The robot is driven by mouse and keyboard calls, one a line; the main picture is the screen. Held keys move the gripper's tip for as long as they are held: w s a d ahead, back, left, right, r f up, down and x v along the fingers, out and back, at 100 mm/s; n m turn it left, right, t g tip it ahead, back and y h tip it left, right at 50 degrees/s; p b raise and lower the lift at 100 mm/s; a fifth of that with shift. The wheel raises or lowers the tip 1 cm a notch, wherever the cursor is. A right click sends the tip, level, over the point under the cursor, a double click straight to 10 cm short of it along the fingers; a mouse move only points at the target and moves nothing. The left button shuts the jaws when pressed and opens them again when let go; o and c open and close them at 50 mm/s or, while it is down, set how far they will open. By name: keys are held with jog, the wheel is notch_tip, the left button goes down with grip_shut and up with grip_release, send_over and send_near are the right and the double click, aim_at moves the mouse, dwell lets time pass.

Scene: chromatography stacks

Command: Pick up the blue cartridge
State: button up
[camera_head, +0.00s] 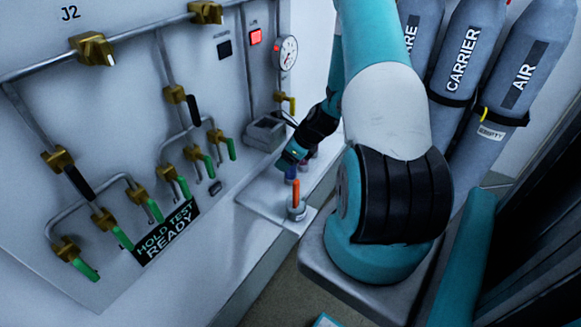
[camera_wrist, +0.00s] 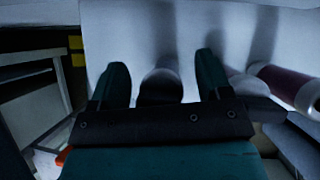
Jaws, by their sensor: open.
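The blue cartridge (camera_head: 290,173) shows as a small dark blue piece on the white ledge, just below my gripper (camera_head: 290,160) in the head view. My gripper covers most of it. In the wrist view my gripper (camera_wrist: 160,72) has its two teal fingers wide apart. A dark cylinder (camera_wrist: 160,88) stands between them, with visible space on both sides. It is too dark to tell its colour there, and its lower part is hidden behind the gripper's black crossbar.
An orange cartridge (camera_head: 296,192) stands upright in a grey holder on the ledge (camera_head: 262,200), nearer the ledge's front. A dark red cartridge (camera_wrist: 285,84) lies right of my fingers in the wrist view. A grey box (camera_head: 265,132) and valve panel (camera_head: 120,110) stand to the left.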

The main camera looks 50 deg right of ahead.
jog(key=c, duration=1.1)
jog(key=shift+c, duration=0.2)
